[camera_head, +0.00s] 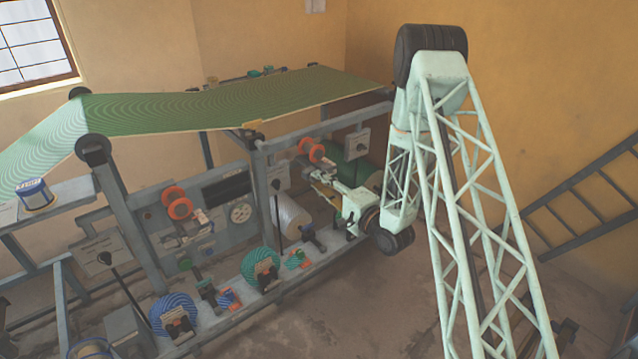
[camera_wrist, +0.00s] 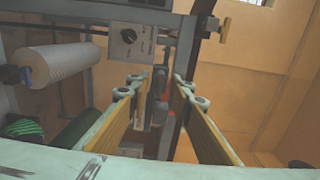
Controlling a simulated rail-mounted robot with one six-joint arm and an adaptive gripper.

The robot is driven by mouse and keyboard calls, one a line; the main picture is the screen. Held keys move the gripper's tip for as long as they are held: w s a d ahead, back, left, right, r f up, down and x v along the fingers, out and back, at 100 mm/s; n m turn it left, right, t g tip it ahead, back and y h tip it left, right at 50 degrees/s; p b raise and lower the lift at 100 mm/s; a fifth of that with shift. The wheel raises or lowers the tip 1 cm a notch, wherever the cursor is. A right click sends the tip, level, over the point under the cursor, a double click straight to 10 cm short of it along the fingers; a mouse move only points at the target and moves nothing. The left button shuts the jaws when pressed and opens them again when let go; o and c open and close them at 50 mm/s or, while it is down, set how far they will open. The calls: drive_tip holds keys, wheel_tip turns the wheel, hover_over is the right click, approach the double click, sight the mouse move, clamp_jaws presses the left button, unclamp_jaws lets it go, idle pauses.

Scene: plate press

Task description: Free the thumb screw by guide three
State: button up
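My gripper (camera_head: 322,178) is at the right end of the machine, below a pair of orange-red flanged rollers (camera_head: 311,149). In the wrist view my gripper (camera_wrist: 160,78) shows two yellow-lined fingers spread apart. A grey upright part (camera_wrist: 158,95) with a small red patch shows between or beyond the fingers; I cannot tell whether they touch it. The thumb screw and any guide number cannot be made out. Another pair of orange-red rollers (camera_head: 177,203) sits on the left panel.
A green patterned web (camera_head: 240,100) runs over the frame's top. Blue and green reels (camera_head: 260,268) line the lower beam. A white roll (camera_head: 290,218) also shows in the wrist view (camera_wrist: 62,62), near a control box (camera_wrist: 131,41). The floor in front is clear.

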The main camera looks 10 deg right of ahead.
drive_tip(key=shift+w, duration=0.1)
clamp_jaws()
drive_tip(key=shift+a, duration=0.1)
drive_tip(key=shift+f+n+b, duration=0.1)
drive_tip(key=shift+n+b, duration=0.35)
drive_tip(key=shift+n, duration=0.05)
drive_tip(key=shift+n+b, duration=1.8)
drive_tip(key=shift+n, duration=12)
